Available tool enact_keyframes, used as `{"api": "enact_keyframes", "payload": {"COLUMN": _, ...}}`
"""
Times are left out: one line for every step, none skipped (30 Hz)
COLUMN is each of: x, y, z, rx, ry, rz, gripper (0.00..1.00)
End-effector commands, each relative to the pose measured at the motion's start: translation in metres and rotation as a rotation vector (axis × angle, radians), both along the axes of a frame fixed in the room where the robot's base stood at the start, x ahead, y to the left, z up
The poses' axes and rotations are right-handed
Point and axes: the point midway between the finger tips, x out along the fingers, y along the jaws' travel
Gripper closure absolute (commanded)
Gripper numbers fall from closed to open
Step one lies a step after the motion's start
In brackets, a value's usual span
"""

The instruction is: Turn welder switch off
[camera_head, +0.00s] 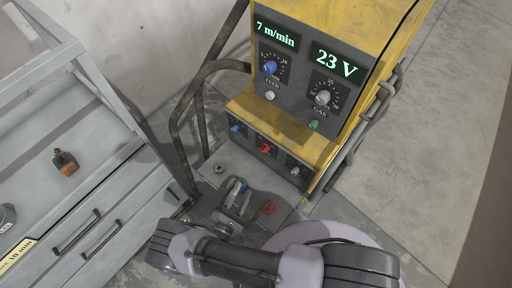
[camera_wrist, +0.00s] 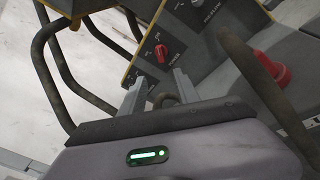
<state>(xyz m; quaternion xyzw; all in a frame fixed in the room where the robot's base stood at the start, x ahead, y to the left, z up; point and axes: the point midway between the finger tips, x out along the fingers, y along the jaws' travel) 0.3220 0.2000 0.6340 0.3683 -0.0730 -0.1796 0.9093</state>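The welder (camera_head: 345,40) is a yellow machine with a dark front panel and lit displays reading 7 m/min and 23 V. Its red switch (camera_head: 265,147) sits in the middle of the lower panel, between a blue knob and a grey knob. In the wrist view the red switch (camera_wrist: 162,53) shows ahead of my fingers, its handle tilted. My gripper (camera_head: 237,198) is below and in front of the lower panel, apart from the switch. In the wrist view my gripper (camera_wrist: 160,92) has its two fingers spread with a gap, holding nothing.
Bent dark tubes (camera_head: 178,125) rise left of the welder. A red part (camera_head: 268,208) stands on the cart's shelf right of my gripper; this red part also shows in the wrist view (camera_wrist: 271,68). A grey drawer cabinet (camera_head: 90,225) is at left. Floor at right is clear.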

Motion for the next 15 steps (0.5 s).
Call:
{"api": "enact_keyframes", "payload": {"x": 0.004, "y": -0.002, "z": -0.002, "rx": -0.002, "ry": 0.0, "rz": 0.006, "gripper": 0.62}}
{"api": "enact_keyframes", "payload": {"x": 0.008, "y": -0.004, "z": -0.002, "rx": -0.002, "ry": 0.0, "rz": 0.004, "gripper": 0.62}}
{"api": "enact_keyframes", "payload": {"x": 0.016, "y": -0.007, "z": -0.002, "rx": -0.001, "ry": -0.001, "rz": 0.001, "gripper": 0.62}}
{"api": "enact_keyframes", "payload": {"x": 0.023, "y": -0.011, "z": -0.002, "rx": -0.001, "ry": 0.0, "rz": -0.001, "gripper": 0.62}}
{"api": "enact_keyframes", "payload": {"x": 0.03, "y": -0.015, "z": -0.002, "rx": -0.001, "ry": 0.0, "rz": -0.002, "gripper": 0.62}}
{"api": "enact_keyframes", "payload": {"x": 0.042, "y": -0.02, "z": -0.003, "rx": -0.002, "ry": 0.0, "rz": -0.004, "gripper": 0.62}}
{"api": "enact_keyframes", "payload": {"x": 0.051, "y": -0.023, "z": -0.003, "rx": -0.002, "ry": 0.001, "rz": -0.004, "gripper": 0.62}}
{"api": "enact_keyframes", "payload": {"x": 0.059, "y": -0.027, "z": -0.003, "rx": -0.002, "ry": 0.001, "rz": -0.004, "gripper": 0.62}}
{"api": "enact_keyframes", "payload": {"x": 0.071, "y": -0.032, "z": -0.003, "rx": -0.002, "ry": 0.001, "rz": -0.006, "gripper": 0.62}}
{"api": "enact_keyframes", "payload": {"x": 0.079, "y": -0.036, "z": -0.004, "rx": -0.002, "ry": 0.001, "rz": -0.005, "gripper": 0.62}}
{"api": "enact_keyframes", "payload": {"x": 0.088, "y": -0.039, "z": -0.004, "rx": -0.001, "ry": 0.0, "rz": -0.006, "gripper": 0.62}}
{"api": "enact_keyframes", "payload": {"x": 0.099, "y": -0.044, "z": -0.004, "rx": -0.001, "ry": 0.0, "rz": -0.006, "gripper": 0.62}}
{"api": "enact_keyframes", "payload": {"x": 0.108, "y": -0.048, "z": -0.004, "rx": -0.001, "ry": 0.0, "rz": -0.006, "gripper": 0.62}}
{"api": "enact_keyframes", "payload": {"x": 0.116, "y": -0.05, "z": -0.004, "rx": -0.001, "ry": 0.001, "rz": -0.005, "gripper": 0.62}}
{"api": "enact_keyframes", "payload": {"x": 0.125, "y": -0.054, "z": -0.004, "rx": 0.0, "ry": 0.001, "rz": -0.005, "gripper": 0.62}}
